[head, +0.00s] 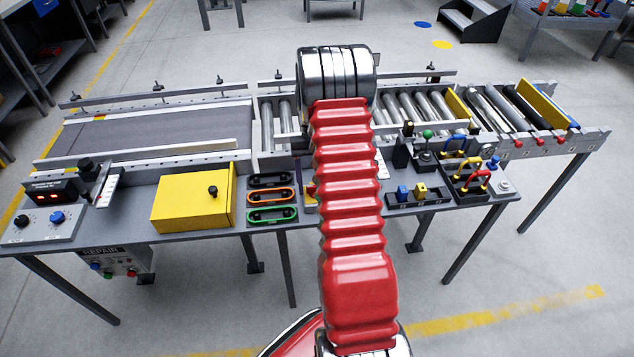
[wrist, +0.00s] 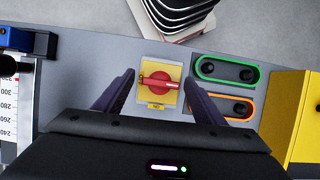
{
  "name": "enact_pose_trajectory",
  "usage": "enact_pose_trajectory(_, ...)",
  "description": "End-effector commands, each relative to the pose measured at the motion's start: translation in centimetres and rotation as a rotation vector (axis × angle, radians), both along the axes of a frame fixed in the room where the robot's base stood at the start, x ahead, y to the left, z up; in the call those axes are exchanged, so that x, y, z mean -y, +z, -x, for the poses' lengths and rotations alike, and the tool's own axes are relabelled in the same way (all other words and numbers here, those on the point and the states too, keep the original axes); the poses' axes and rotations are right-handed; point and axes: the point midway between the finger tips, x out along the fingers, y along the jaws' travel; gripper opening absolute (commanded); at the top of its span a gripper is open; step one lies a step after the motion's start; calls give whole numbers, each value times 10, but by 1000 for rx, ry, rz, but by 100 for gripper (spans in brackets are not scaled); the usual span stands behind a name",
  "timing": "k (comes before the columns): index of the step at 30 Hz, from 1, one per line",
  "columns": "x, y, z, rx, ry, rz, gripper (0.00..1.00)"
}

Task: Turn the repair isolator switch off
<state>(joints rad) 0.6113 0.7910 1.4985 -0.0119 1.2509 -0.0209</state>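The isolator switch (wrist: 160,84) is a red round knob with a bar handle on a yellow plate, in the middle of the wrist view. Its handle lies nearly level across the picture. My gripper (wrist: 159,77) is open, with one dark finger to the left of the switch and one to the right. Nothing is between the fingers in a grip, and I cannot tell how high they are above the switch.
Green (wrist: 226,70) and orange (wrist: 226,105) framed slots lie right of the switch, then a yellow box (head: 195,195). A REPAIR panel (head: 113,262) with buttons hangs under the table's front left. Conveyor rollers (head: 405,103) run behind.

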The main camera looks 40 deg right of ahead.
Motion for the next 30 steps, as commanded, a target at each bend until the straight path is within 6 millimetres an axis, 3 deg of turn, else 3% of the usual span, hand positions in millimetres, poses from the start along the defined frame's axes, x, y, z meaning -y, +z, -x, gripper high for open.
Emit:
enact_pose_trajectory(8,1,2,-2,5,0,2,64)
enact_pose_trajectory(14,4,15,-7,6,0,3,64)
enact_pose_trajectory(30,23,98,-35,5,0,3,64)
